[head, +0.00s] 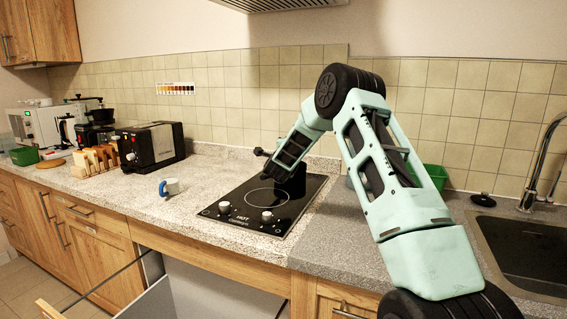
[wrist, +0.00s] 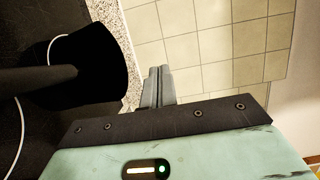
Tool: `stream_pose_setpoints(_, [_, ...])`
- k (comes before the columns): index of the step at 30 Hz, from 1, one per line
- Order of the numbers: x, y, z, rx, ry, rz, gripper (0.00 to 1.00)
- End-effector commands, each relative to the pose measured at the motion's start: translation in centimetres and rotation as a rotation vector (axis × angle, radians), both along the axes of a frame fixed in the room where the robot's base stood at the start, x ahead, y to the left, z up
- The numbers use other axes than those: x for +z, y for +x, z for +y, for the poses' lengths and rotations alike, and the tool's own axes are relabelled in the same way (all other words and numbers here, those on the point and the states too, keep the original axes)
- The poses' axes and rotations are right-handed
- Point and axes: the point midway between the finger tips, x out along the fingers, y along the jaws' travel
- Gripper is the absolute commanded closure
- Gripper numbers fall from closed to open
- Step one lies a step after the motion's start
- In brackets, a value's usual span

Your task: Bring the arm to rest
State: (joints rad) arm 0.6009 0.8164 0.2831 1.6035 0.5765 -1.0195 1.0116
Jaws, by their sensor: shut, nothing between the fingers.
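My arm reaches up from the lower right of the head view, bends at a high elbow and slopes down to the left over the cooktop (head: 235,222). In the wrist view my gripper (wrist: 158,72) has its two grey fingers together with nothing between them. In the head view the fingers cannot be made out against the dark things at the arm's end. A black pot (head: 296,184) stands on the back of the cooktop, close to the arm's end. It also shows in the wrist view (wrist: 95,65), to the left of the fingers and apart from them.
A blue and white mug (head: 169,187) stands left of the cooktop. A toaster (head: 152,147) and toast rack (head: 95,161) are further left. A green container (head: 434,174) and the sink (head: 520,250) lie right, past my arm. An open drawer (head: 150,298) juts out below. The tiled wall (head: 225,100) is behind.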

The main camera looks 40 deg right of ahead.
Motion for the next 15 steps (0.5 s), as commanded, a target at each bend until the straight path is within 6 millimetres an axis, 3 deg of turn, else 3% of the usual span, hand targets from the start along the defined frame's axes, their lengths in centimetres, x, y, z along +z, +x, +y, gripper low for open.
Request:
stream_pose_setpoints(10, [0.6, 0.0, 0.0, 0.000, -0.001, 0.001, 1.00])
stream_pose_setpoints(13, [0.8, 0.9, 2.1, 0.048, 0.000, 0.031, 1.00])
stream_pose_setpoints(15, [1.0, 1.9, 5.0, 0.118, -0.003, 0.078, 1.00])
